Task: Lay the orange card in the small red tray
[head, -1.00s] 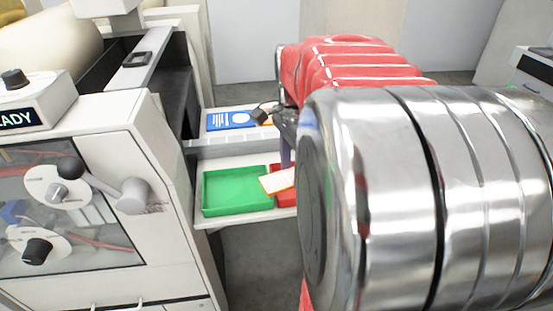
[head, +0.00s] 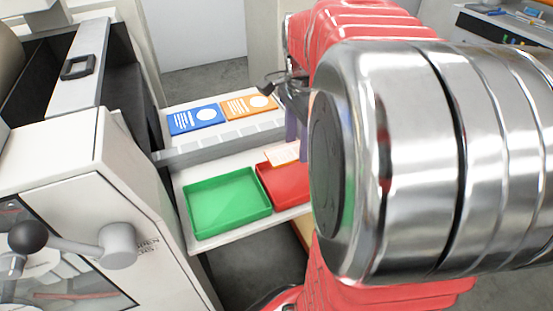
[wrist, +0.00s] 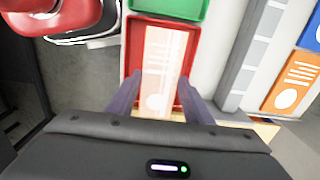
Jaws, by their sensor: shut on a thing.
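A pale card with an orange tint (head: 282,153) is held by my gripper (head: 297,125). In the wrist view the card (wrist: 165,55) looks washed out, with white lines and a round spot, and its near end lies between the purple fingers of my gripper (wrist: 158,100). The small red tray (head: 287,187) stands to the right of the green tray. In the wrist view the card overlaps the inside of the red tray (wrist: 192,48). The card's height above the tray floor is hard to tell. My arm hides the tray's right side in the head view.
The green tray (head: 228,200) is empty. Behind a grey divider (head: 225,140), a blue card (head: 195,118) and another orange card (head: 248,106) lie on a ledge. A white machine with a crank handle (head: 115,245) stands at left.

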